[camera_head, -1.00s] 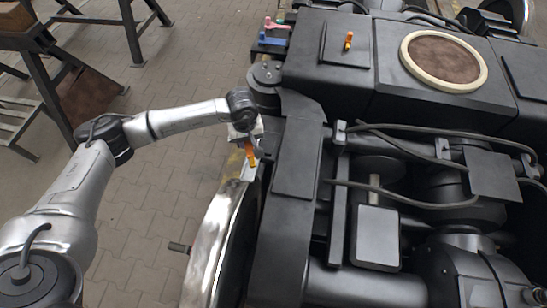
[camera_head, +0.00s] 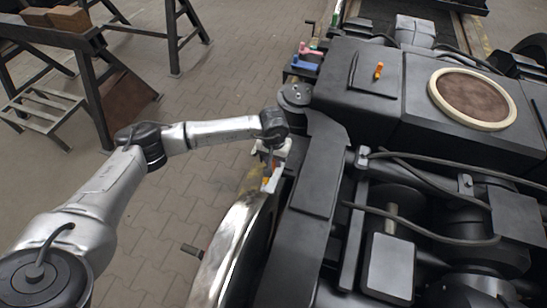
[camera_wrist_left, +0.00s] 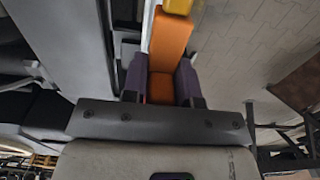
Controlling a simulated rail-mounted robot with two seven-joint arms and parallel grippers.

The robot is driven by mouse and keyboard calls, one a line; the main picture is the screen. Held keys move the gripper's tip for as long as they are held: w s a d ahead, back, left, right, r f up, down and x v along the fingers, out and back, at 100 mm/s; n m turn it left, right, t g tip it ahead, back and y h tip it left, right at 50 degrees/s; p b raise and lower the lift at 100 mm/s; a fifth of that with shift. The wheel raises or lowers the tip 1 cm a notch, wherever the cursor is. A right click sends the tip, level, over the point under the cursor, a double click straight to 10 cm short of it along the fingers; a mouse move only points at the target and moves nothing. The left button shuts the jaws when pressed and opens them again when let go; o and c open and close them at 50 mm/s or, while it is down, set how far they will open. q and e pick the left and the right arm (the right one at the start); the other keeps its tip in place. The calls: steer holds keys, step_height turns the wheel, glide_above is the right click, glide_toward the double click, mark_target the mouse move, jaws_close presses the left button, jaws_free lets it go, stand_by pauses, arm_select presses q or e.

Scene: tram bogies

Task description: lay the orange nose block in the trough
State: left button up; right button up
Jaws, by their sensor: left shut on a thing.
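The orange nose block (camera_wrist_left: 168,45), with a yellow end, is held between the two purple fingers of my left gripper (camera_wrist_left: 161,82) in the left wrist view. In the head view, my left gripper (camera_head: 269,172) is low beside the dark bogie frame, just above the top of the bright wheel rim. Only a small bit of orange shows there; the arm and pale parts hide the rest. I cannot make out the trough for certain in either view. My right gripper is in neither view.
The bright wheel rim (camera_head: 232,252) curves below my left gripper. The dark bogie frame (camera_head: 308,185) stands close on its right. A small orange piece (camera_head: 379,71) stands on the bogie top. Pink and blue pieces (camera_head: 304,56) sit farther back.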

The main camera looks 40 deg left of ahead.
mark_target(274, 176)
arm_select(q)
steer(key=shift+s+f+b, duration=0.1)
steer(key=shift+f+b, duration=0.45)
steer(key=shift+f, duration=0.05)
steer(key=shift+f+b, duration=0.75)
steer(key=shift+f, duration=0.2)
steer(key=shift+f+b, duration=0.85)
steer(key=shift+f, duration=0.5)
steer(key=shift+f+b, duration=0.85)
steer(key=shift+b, duration=0.05)
